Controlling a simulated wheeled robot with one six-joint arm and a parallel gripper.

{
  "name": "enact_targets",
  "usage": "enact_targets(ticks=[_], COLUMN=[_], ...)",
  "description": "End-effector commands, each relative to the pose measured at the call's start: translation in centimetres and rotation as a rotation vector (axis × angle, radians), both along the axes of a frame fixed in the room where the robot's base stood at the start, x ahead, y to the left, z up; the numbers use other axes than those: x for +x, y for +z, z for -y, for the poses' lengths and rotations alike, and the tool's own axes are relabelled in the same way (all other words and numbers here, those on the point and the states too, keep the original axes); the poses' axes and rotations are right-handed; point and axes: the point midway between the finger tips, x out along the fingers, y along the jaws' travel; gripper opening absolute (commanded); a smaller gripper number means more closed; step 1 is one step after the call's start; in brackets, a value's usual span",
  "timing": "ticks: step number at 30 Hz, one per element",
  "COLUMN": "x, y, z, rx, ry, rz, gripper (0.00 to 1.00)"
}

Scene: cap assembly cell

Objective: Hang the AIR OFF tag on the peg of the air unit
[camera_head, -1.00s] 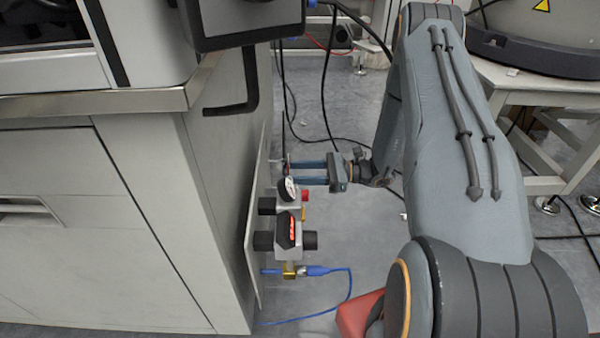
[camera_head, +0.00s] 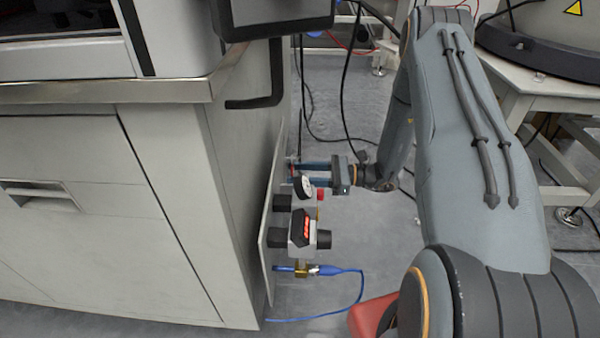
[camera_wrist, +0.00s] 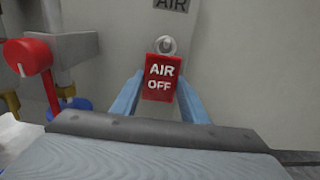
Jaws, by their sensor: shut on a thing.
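The red AIR OFF tag (camera_wrist: 161,80), with white lettering, is held upright between the two blue fingers of my gripper (camera_wrist: 160,98) in the wrist view. A round silvery peg end (camera_wrist: 166,45) shows right at the tag's top edge. I cannot tell whether the tag's hole is around the peg or only in front of it. In the head view my gripper (camera_head: 297,168) reaches left to the panel just above the air unit (camera_head: 302,230), which has a round gauge, dark knobs and a blue hose. The tag is barely visible there.
The air unit's panel (camera_head: 268,240) is on the side of a grey cabinet (camera_head: 170,180). A red handle (camera_wrist: 32,57) is at the left in the wrist view. A label reading AIR (camera_wrist: 171,4) is above the peg. A blue hose (camera_head: 350,300) loops beneath the unit.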

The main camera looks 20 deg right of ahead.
Motion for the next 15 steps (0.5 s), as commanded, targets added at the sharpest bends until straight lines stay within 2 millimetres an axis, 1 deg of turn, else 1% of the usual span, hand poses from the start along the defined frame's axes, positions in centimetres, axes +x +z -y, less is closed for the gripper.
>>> enact_targets(ticks=[13,14,15], x=[-0.01,-0.01,0.00], y=[0.00,0.00,0.00], z=[0.01,0.01,0.01], rx=[0.000,0.000,0.000], ry=[0.000,0.000,0.000], rz=[0.000,0.000,0.000], gripper=[0.31,0.43,0.50])
